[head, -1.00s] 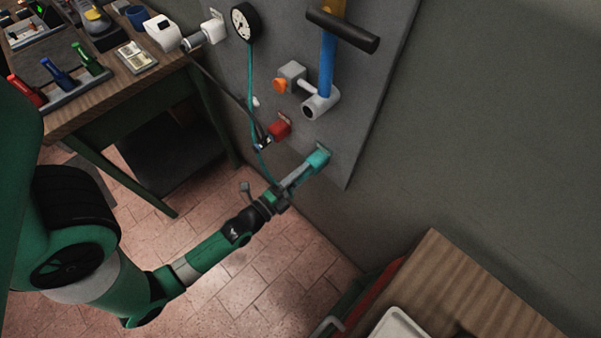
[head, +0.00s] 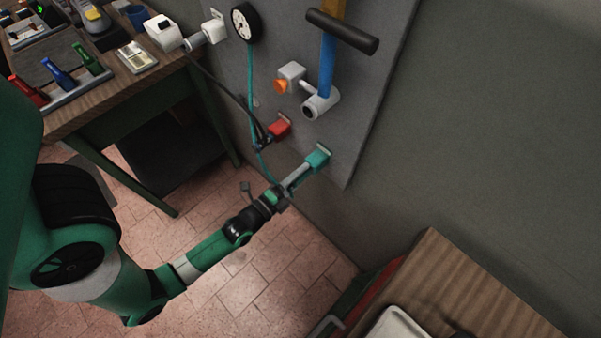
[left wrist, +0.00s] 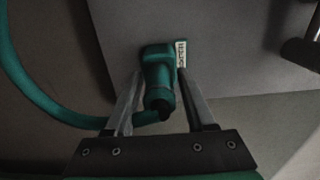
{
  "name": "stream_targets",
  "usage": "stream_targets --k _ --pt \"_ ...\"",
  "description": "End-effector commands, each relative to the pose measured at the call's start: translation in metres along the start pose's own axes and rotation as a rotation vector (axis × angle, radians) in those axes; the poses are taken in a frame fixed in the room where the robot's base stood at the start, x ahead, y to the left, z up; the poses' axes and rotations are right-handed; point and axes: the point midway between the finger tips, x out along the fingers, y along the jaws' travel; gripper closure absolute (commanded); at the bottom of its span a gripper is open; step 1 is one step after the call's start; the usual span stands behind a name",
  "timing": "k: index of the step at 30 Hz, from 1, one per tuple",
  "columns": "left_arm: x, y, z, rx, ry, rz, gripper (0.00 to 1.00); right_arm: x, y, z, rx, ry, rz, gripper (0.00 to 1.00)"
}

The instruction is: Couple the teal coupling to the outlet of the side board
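The teal coupling (left wrist: 158,82) lies between the fingers of my left gripper (left wrist: 160,78), its dark rear end toward the wrist camera. The fingers flank it closely and appear shut on it. Its front meets a teal block (left wrist: 155,52) on the grey side board (left wrist: 225,60), beside a small lettered plate (left wrist: 181,54). The join is too dark to tell how deep it sits. In the head view my left gripper (head: 302,172) reaches up to the teal outlet (head: 317,158), low on the board (head: 355,140). My right gripper is not in view.
A teal hose (left wrist: 35,100) curves around the left of my gripper. Above the outlet are a red fitting (head: 280,125), a grey fitting with an orange knob (head: 281,87), a blue-handled pipe (head: 327,65) and a gauge (head: 245,22). A wooden bench (head: 455,290) stands lower right.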

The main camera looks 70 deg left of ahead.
Motion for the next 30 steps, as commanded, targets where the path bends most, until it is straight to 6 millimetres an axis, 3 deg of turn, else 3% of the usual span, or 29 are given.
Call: stream_targets --k 1,6,9,30 --pt "0.0000 0.0001 0.0000 0.000 0.000 0.000 0.56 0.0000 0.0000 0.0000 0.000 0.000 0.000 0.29" --pt "-0.0001 0.0001 0.0000 0.000 0.000 0.000 0.87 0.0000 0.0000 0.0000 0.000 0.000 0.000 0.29" --pt "-0.0001 0.0001 0.0000 0.000 0.000 0.000 1.00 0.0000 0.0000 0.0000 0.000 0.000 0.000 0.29" --pt "0.0000 -0.0001 0.0000 0.000 0.000 0.000 1.00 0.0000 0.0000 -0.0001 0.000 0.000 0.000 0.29"
